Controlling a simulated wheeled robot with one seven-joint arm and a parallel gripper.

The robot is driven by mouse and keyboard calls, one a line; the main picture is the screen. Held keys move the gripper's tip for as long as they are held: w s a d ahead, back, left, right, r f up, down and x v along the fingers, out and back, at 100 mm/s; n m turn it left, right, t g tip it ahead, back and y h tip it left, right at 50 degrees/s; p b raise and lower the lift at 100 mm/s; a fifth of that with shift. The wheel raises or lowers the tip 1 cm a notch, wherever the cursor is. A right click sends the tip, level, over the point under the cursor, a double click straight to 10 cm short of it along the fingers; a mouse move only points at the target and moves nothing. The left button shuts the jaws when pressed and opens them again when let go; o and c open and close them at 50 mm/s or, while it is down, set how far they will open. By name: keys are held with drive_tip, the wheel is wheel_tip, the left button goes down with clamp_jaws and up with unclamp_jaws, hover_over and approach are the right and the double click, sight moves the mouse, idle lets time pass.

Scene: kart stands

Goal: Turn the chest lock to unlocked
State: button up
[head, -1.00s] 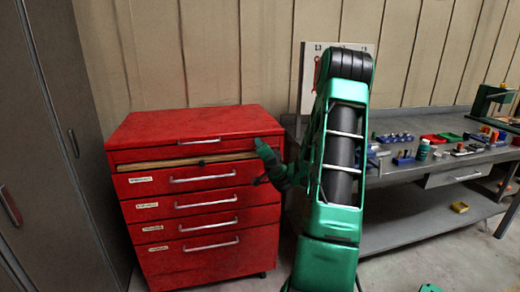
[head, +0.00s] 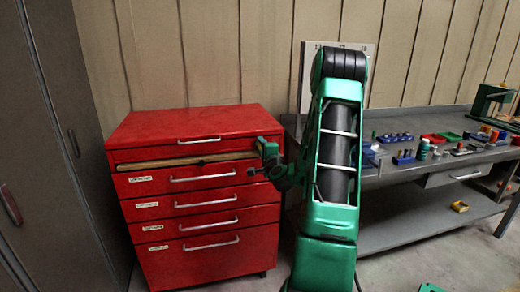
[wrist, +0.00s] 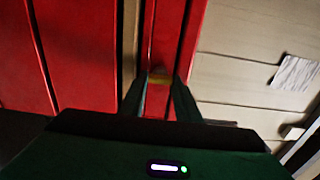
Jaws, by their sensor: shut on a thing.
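The red tool chest (head: 210,127) stands left of my arm, with its drawers shut and a wooden strip (head: 185,161) under the top drawer. My gripper (head: 262,150) is at the chest's upper right front edge; its fingertips are hard to make out there. In the wrist view my gripper (wrist: 158,88) has its two dark fingers against the red chest, either side of a small brass-yellow piece (wrist: 160,78). This looks like the chest lock, and the fingers are shut on it. The lock's turn position cannot be read, and the lock is hidden in the head view.
A grey workbench (head: 410,200) with small parts, tools and a bottle stands right of my arm. A tall grey cabinet (head: 60,130) is close on the left. A yellow bin (head: 459,206) lies on the bench's lower shelf.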

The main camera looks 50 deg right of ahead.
drive_tip(key=shift+w+a, duration=0.1)
drive_tip(key=shift+a, duration=0.05)
drive_tip(key=o, duration=1)
drive_tip(key=shift+o, duration=0.2)
